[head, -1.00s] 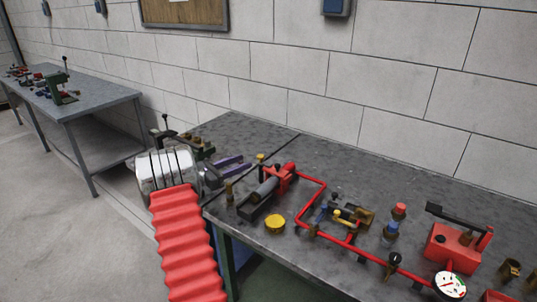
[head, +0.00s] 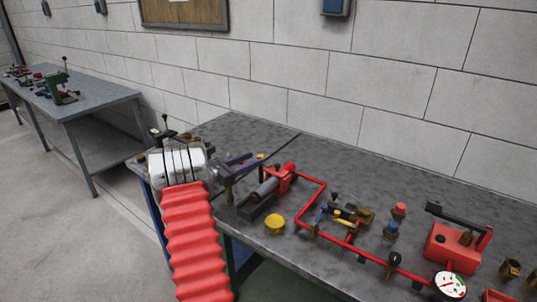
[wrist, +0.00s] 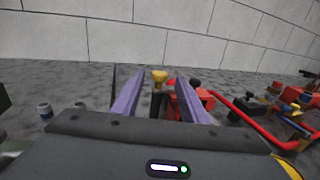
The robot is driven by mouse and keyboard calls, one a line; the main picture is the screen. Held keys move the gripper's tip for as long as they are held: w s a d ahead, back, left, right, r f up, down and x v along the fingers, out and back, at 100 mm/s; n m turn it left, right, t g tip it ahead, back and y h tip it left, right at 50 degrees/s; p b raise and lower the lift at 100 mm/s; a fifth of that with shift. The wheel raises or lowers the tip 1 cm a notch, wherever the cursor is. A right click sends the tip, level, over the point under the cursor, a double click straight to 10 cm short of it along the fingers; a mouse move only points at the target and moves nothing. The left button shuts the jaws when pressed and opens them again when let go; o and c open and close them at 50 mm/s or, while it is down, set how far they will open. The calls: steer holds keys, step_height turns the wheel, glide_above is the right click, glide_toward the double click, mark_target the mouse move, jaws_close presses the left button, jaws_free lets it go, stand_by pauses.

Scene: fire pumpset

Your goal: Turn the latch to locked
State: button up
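My gripper (head: 252,162) is over the left part of the grey bench, its purple fingers pointing right. In the wrist view my gripper (wrist: 160,80) is open, with a clear gap between the fingers. A small yellow-topped knob on a dark post (wrist: 159,78) shows between the fingertips, apart from both. In the head view its yellow top (head: 261,156) is at the finger ends. I cannot tell whether this knob is the latch or which way it is turned. No locked marking is readable. The knob's base is partly hidden by my gripper.
A red-and-grey cylinder unit (head: 268,188) stands just right of my gripper, joined to a red pipe (head: 310,197). A yellow cap (head: 275,224) is near the front edge. A red pump box (head: 449,246) and gauge (head: 450,285) are farther right. The bench's back is clear.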

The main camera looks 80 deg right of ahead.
steer(key=x, duration=0.9)
steer(key=shift+c, duration=0.2)
steer(key=c, duration=1)
steer(key=shift+o, duration=0.2)
steer(key=shift+s+m+g+y, duration=0.15)
steer(key=shift+m+g+y, duration=0.45)
steer(key=shift+g, duration=0.1)
steer(key=shift+a, duration=0.1)
steer(key=o, duration=1)
steer(key=v, duration=1.3)
steer(key=shift+w+a, duration=0.2)
steer(key=shift+w, duration=0.15)
